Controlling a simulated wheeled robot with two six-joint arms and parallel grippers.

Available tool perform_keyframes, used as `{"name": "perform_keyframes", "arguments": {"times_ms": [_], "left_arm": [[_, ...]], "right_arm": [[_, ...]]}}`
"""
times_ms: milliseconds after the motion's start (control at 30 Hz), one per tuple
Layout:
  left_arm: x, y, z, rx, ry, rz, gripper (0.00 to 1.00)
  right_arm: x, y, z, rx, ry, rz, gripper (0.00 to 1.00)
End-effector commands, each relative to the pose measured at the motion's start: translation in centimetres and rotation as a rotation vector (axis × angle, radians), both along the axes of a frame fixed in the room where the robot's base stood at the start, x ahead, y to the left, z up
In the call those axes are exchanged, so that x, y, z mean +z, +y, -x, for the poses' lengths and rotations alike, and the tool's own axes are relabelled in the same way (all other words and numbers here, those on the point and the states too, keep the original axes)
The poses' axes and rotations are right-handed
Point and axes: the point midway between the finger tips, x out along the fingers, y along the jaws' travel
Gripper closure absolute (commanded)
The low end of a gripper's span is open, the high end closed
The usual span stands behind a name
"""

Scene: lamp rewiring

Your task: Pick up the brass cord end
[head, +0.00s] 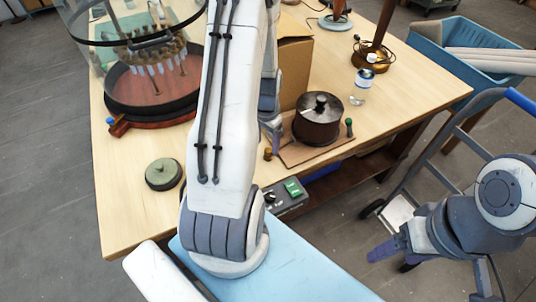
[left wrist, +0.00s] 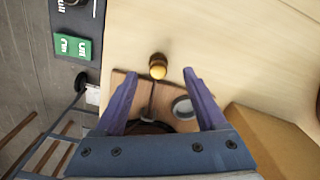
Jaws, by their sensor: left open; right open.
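The brass cord end, a small brown and yellow piece (head: 268,154), stands on the wooden table just left of the brown board (head: 300,152). In the left wrist view it (left wrist: 157,66) shows its round yellow end, just beyond and between the fingertips. My left gripper (head: 271,133) is open and empty, its purple fingers (left wrist: 162,76) spread on either side of the view. In the head view my own arm partly hides it. My right gripper (head: 384,250) is open and empty, away from the table at the right.
A cardboard box (head: 295,70) stands behind. A control box with a green switch (head: 292,188) is at the table's front edge. A round green-topped object (head: 163,173) lies left.

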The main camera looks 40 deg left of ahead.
Motion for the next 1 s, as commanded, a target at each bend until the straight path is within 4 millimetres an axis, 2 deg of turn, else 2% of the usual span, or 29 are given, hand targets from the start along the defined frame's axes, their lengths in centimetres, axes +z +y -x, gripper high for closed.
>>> {"name": "perform_keyframes", "arguments": {"times_ms": [167, 333, 633, 667, 700, 833, 1000], "left_arm": [[-2.1, -0.3, -0.2, 0.0, 0.004, 0.003, 0.27], [-4.2, -0.3, -0.2, 0.001, 0.003, 0.002, 0.27], [-4.6, -0.3, -0.3, 0.0, 0.0, 0.0, 0.27], [-4.6, -0.3, -0.3, 0.0, 0.0, 0.0, 0.35], [-4.6, -0.3, -0.3, 0.0, 0.0, 0.0, 0.5], [-4.6, -0.3, -0.3, 0.0, 0.0, 0.0, 1.0], [-4.6, -0.3, -0.3, 0.0, 0.0, 0.0, 1.0]], "right_arm": [[1.1, 0.0, 0.0, 0.0, 0.0, 0.0, 0.3], [1.4, 0.0, 0.0, -0.001, 0.0, 0.0, 0.3], [1.4, 0.0, 0.0, -0.001, 0.0, 0.0, 0.3], [1.4, 0.0, 0.0, -0.001, 0.0, 0.0, 0.3], [1.4, 0.0, 0.0, -0.001, 0.0, 0.0, 0.3], [1.4, 0.0, 0.0, -0.001, 0.0, 0.0, 0.3], [1.4, 0.0, 0.0, -0.001, 0.0, 0.0, 0.3]]}}
